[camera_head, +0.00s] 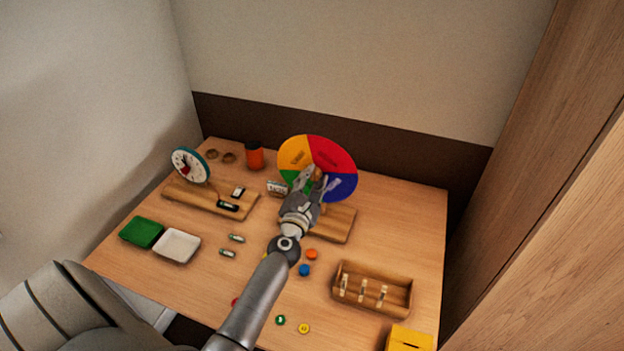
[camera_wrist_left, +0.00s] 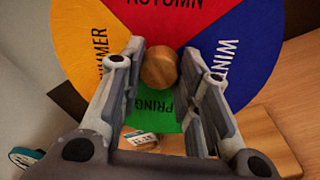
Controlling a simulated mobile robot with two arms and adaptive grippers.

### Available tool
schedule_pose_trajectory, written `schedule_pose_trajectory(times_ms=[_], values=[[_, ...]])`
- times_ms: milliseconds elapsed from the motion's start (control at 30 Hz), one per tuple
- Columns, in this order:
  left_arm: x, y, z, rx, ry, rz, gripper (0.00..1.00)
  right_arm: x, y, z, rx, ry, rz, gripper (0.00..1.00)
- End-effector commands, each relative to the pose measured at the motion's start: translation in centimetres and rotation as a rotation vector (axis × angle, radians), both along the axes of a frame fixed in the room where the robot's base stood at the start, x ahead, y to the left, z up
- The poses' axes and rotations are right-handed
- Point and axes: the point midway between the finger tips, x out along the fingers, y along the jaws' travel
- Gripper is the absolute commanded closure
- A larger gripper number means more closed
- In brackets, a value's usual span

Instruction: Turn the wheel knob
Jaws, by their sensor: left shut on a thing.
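The season wheel (camera_head: 331,155) stands upright at the back of the table, with yellow, red, blue and green sectors. In the left wrist view the wheel (camera_wrist_left: 172,12) shows the word AUTUMN on red at the top, and green at the bottom. The round wooden knob (camera_wrist_left: 160,68) is at the wheel's middle. My left gripper (camera_head: 318,182) is in front of the wheel. In the wrist view the left gripper (camera_wrist_left: 166,75) has its fingers on both sides of the knob, shut on it. My right gripper is not in view.
A clock (camera_head: 190,165) stands at the left. A green tray (camera_head: 141,232) and a white tray (camera_head: 176,246) lie at the front left. A wooden box (camera_head: 372,287) and a yellow box (camera_head: 409,339) are at the right. Several small discs and batteries lie in front.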

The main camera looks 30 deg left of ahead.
Motion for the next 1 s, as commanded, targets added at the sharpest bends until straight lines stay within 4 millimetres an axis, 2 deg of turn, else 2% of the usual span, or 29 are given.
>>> schedule_pose_trajectory(times_ms=[500,1000], values=[[0.0,-0.1,0.0,-0.408,-0.095,0.002,0.93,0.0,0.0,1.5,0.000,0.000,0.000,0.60],[0.0,-0.1,-0.1,-0.543,-0.127,-0.001,0.93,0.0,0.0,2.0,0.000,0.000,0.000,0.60]])
